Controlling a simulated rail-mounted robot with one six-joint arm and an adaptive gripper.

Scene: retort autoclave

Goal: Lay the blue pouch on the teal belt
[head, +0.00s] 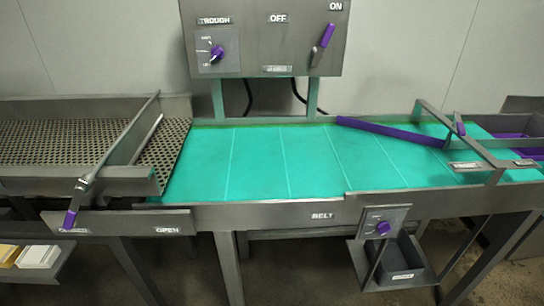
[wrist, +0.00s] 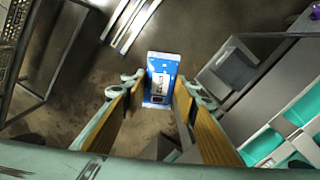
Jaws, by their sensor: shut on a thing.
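The blue pouch (wrist: 161,68), with a white and dark label, shows between the fingertips of my gripper (wrist: 159,94) in the wrist view. My gripper is shut on it and holds it up, with the floor visible beyond. The teal belt (head: 265,165) runs across the middle of the head view, and its visible surface is bare. Part of the belt also shows at the lower right of the wrist view (wrist: 303,107), off to the right of the pouch. Neither my gripper nor the pouch is in the head view.
A perforated trough (head: 70,140) with a purple-handled gate lever (head: 75,210) adjoins the belt's left end. A purple bar (head: 390,131) slants across the belt's right part. A control panel (head: 265,40) stands behind. A grey bin (head: 400,268) hangs below the front rail.

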